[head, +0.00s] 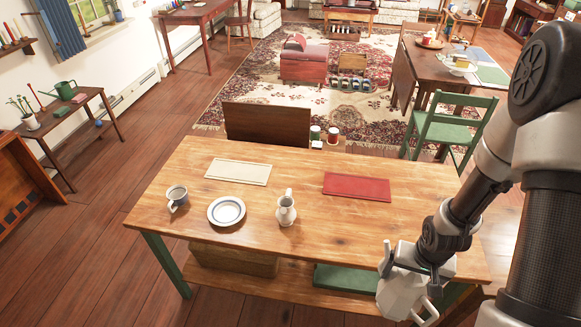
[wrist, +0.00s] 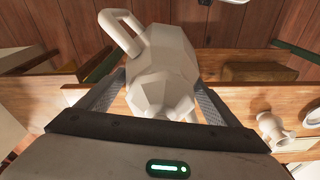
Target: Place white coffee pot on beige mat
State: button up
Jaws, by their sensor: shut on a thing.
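The white coffee pot (head: 398,297) is faceted, with a loop handle. My gripper (head: 412,266) is shut on it and holds it off the near right edge of the wooden table. In the wrist view the pot (wrist: 160,72) sits between the two fingers of my gripper (wrist: 158,98), with its handle toward the upper left. The pot looks tilted. The beige mat (head: 238,172) lies flat and bare on the back left part of the table, well to the left of my gripper.
On the wooden table (head: 330,235) stand a mug (head: 176,195), a plate (head: 227,212) and a small white pitcher (head: 286,211), all in front of the beige mat. A red mat (head: 357,187) lies to its right. A green chair (head: 450,130) stands behind the table.

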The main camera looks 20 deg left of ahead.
aim_at(222, 173)
jog(key=k+j+u, duration=0.1)
jog(key=j, duration=0.55)
jog(key=k+j, duration=0.15)
jog(key=j, duration=0.55)
jog(key=k+j+u, duration=0.15)
jog(key=j, duration=1.2)
jog(key=k+u, duration=0.05)
jog(key=k, duration=0.05)
